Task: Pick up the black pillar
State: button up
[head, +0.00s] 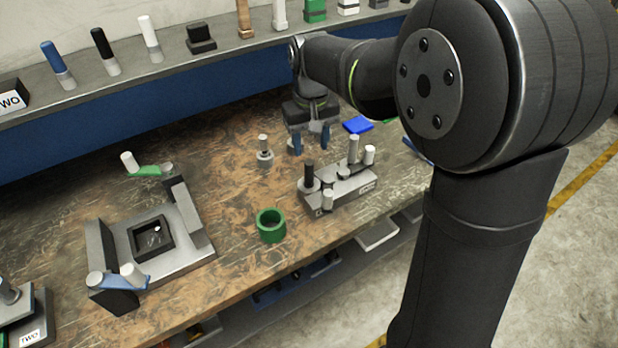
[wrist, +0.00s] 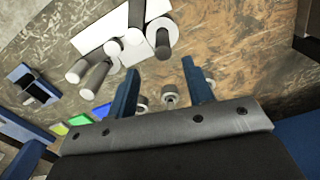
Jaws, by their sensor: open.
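A black pillar (head: 309,174) stands upright at the left end of a grey block (head: 345,187) on the workbench, beside several lighter pillars. A dark-ended pillar, which looks like the same one, shows in the wrist view (wrist: 162,42) by the pale block. A second black pillar with a light base (head: 102,46) stands on the back shelf. My gripper (head: 311,143) points down behind the grey block, with its two blue fingers apart. In the wrist view the fingers (wrist: 162,72) are spread, and nothing is held between them.
A small grey knobbed weight (head: 265,153) stands left of my gripper. A green ring (head: 271,226) lies in front of it. A grey fixture with a square recess (head: 190,240) is at left. A blue plate (head: 358,125) lies at right. Bare bench shows between these things.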

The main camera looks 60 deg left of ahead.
aim_at(309, 162)
notch_tip(309, 162, down, 3)
jog(key=shift+f, duration=0.1)
jog(key=f, duration=0.4)
jog(key=shift+s+d, duration=0.15)
jog(key=shift+s, duration=0.15)
jog(key=shift+f, duration=0.65)
grip_shut()
